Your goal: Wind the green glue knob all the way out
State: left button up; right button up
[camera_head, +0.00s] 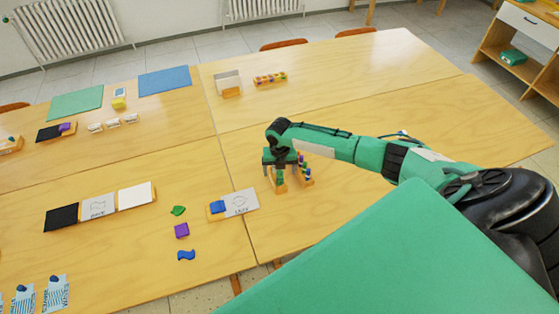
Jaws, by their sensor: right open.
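My right arm reaches in from the right, and its gripper (280,164) points down over a small wooden holder (279,187) in the middle of the table. The gripper is open, with its fingers about the top of a small green piece (280,178) at the holder. This looks like the green glue knob, but it is small and partly hidden by the gripper. I cannot tell whether the fingers touch it or how far out the knob is. My left gripper is not in view.
Beside the gripper, close on its right, stands a wooden rack (305,171) of small coloured pieces. The table right of the rack is largely clear beneath my arm.

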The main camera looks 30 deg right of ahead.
jog(key=n+b, duration=0.2)
jog(key=n, duration=0.3)
jog(key=shift+f+n+b, duration=0.15)
jog(key=shift+n+b, duration=0.15)
jog(key=n+b, duration=0.1)
jog(key=n, duration=0.2)
jog(key=shift+n+b, duration=0.3)
jog(key=shift+n, duration=0.6)
jog(key=c, duration=1.5)
